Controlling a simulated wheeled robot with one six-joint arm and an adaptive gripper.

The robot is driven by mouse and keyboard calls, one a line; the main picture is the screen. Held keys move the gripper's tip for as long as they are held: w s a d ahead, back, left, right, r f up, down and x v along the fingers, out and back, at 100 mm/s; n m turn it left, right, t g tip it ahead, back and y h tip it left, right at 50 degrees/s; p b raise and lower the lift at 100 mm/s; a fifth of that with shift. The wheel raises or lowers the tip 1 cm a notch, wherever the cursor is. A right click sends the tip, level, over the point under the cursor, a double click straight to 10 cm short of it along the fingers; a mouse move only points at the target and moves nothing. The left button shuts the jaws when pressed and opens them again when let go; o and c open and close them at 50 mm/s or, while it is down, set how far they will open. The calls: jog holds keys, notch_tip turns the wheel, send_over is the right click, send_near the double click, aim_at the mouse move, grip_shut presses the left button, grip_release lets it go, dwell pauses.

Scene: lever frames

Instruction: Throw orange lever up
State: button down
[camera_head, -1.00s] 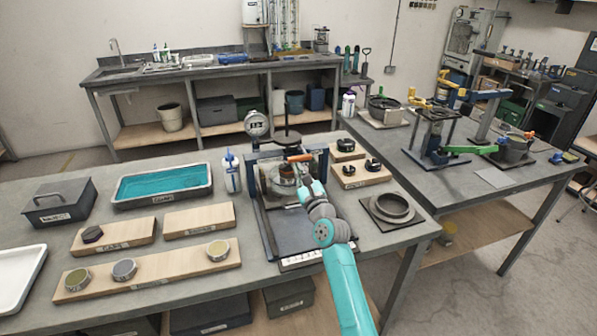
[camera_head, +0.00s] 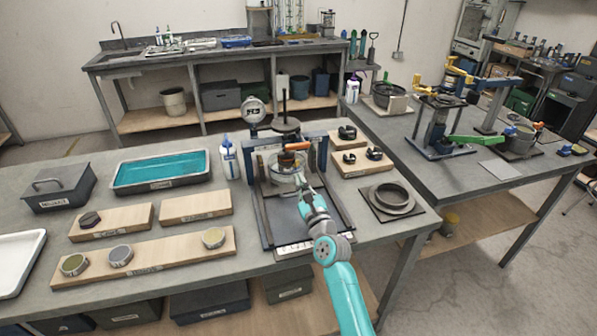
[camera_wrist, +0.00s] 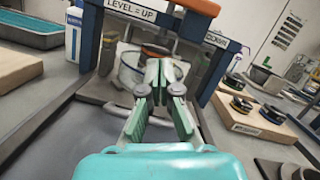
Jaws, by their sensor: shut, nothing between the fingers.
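The orange lever (camera_head: 297,146) lies across the upper front of the blue-and-grey press frame (camera_head: 323,160), beside the round black top of its post. Its orange end also shows at the top edge of the wrist view (camera_wrist: 200,6). My gripper (camera_head: 302,184) is in front of and below the lever, apart from it. In the wrist view my gripper's green fingers (camera_wrist: 166,76) are shut and empty, pointing at a clear cylindrical vessel (camera_wrist: 130,72) inside the frame. A label on the crossbar (camera_wrist: 131,12) reads "LEVEL = UP". The fingers hide part of the vessel.
A dial gauge (camera_head: 254,112) and a white bottle (camera_head: 228,158) stand left of the frame. Wooden boards with dark rings (camera_head: 362,162) and a grey ring on a plate (camera_head: 391,198) lie to the right. A teal-filled tray (camera_head: 162,172) is farther left.

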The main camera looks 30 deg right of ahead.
jog(key=shift+a+v, duration=0.2)
jog(key=shift+v, duration=2.5)
